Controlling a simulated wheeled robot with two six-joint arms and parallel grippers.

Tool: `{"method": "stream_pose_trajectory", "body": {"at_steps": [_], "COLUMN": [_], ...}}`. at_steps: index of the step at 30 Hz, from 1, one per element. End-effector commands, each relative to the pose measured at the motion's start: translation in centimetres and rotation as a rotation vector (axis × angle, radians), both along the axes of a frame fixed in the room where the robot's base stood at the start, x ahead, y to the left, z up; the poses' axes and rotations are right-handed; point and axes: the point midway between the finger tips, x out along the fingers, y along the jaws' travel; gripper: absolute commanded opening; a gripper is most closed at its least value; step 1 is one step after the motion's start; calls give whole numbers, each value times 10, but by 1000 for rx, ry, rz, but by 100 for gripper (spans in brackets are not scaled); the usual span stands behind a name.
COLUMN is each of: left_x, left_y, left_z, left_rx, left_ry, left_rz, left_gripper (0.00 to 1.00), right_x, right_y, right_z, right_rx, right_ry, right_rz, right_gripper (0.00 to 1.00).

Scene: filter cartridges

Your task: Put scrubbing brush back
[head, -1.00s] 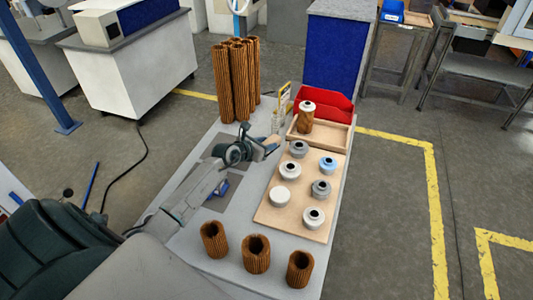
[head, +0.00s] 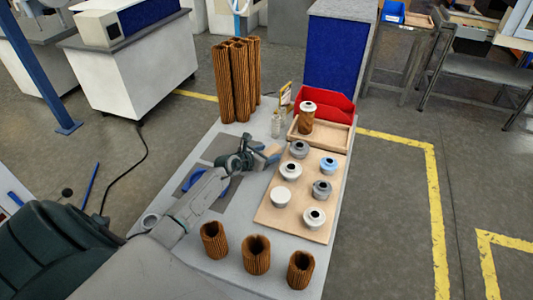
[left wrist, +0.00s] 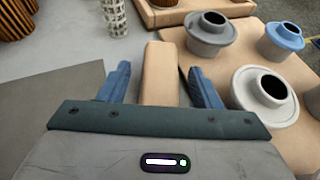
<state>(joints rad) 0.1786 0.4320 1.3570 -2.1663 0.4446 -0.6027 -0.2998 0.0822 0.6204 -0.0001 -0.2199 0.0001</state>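The scrubbing brush, as I take it, is a tan wooden block (head: 271,151) by the left edge of the wooden board. In the left wrist view the block (left wrist: 160,75) lies lengthwise between the two blue fingers, with a dark strip along its right side. My left gripper (head: 260,156) reaches around it. In the left wrist view the gripper (left wrist: 159,82) is open, with a gap between each finger and the block. The bristles are not clearly visible. My right gripper is not in view.
The wooden board (head: 284,218) holds several grey, white and blue caps. Behind it are a wooden tray (head: 338,137) with a capped cartridge and a red bin (head: 335,103). Tall brown filters (head: 235,80) stand at the back, three short ones in front. A grey mat (head: 226,148) lies beneath my arm.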

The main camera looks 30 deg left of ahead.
Motion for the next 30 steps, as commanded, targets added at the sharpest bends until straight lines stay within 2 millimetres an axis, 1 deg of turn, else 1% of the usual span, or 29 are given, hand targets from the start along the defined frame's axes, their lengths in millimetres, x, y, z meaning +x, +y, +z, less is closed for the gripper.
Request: {"method": "stream_pose_trajectory", "body": {"at_steps": [4,6,8,11,21,25,30], "left_x": [0,0,-5,-18,-81,-97,-108], "left_y": [0,0,1,3,13,16,17], "left_z": [1,4,4,10,35,43,48], "left_rx": [0,0,1,3,6,3,1], "left_ry": [0,0,1,1,2,2,1], "left_rz": [0,0,0,-1,-3,-1,0], "left_gripper": [58,58,58,58,58,58,58], "right_x": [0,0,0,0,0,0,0], "right_y": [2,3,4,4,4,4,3], "right_z": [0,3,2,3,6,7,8], "right_rx": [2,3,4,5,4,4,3], "right_ry": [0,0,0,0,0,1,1], "right_rz": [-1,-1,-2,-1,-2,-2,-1], "right_gripper": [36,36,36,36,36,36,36]}}
